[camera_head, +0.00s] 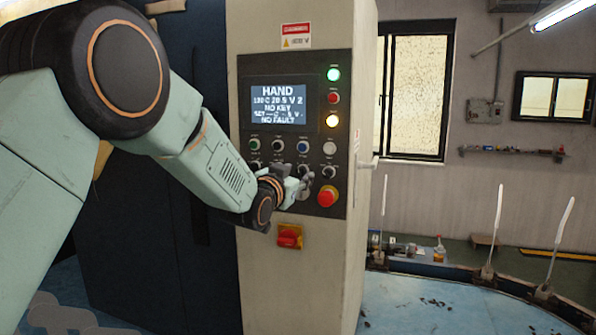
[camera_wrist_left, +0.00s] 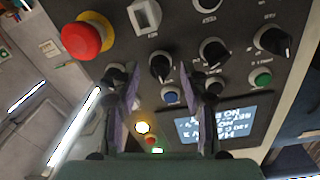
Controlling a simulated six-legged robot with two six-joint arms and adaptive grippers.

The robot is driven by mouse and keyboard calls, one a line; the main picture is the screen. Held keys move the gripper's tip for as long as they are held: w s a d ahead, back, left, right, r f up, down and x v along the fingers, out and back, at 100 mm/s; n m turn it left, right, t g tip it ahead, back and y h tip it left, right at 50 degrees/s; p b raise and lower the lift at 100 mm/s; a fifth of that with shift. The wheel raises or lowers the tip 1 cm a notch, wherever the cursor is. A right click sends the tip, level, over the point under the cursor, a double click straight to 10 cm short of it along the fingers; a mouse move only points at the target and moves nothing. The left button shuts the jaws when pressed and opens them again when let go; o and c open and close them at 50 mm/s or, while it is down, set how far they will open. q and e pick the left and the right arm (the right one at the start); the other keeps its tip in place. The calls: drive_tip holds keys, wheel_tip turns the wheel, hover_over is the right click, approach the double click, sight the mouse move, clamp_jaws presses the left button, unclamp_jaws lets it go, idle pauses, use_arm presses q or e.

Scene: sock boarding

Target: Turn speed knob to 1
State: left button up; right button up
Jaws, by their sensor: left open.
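The control panel (camera_head: 343,110) on the cream machine cabinet carries several black rotary knobs; its labels are too small to read, so I cannot tell which knob is the speed knob. My left gripper (camera_head: 302,186) is at the panel's lower part, left of the red emergency stop (camera_head: 327,196). In the left wrist view the panel appears upside down. There my left gripper (camera_wrist_left: 160,78) is open, and a black knob (camera_wrist_left: 160,64) shows between its fingertips; contact cannot be told. More black knobs (camera_wrist_left: 213,52) and (camera_wrist_left: 274,42) lie to the right. My right gripper is not in view.
The lit screen (camera_head: 278,107) reads HAND, NO KEY, NO FAULT. The emergency stop (camera_wrist_left: 86,39) sticks out near the fingers. A blue button (camera_wrist_left: 170,97) is close by. A red switch (camera_head: 289,236) sits below the panel. Windows and a shelf are at right.

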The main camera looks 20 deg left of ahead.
use_arm(q)
drive_tip(key=shift+w+d, duration=0.25)
drive_tip(key=shift+w, duration=0.15)
drive_tip(key=shift+s+a, duration=0.2)
drive_tip(key=shift+a, duration=0.3)
drive_tip(key=shift+c, duration=1)
drive_tip(key=shift+w+d, duration=0.15)
drive_tip(key=shift+d, duration=0.25)
drive_tip(key=c, duration=0.4)
drive_tip(key=shift+a, duration=0.15)
clamp_jaws()
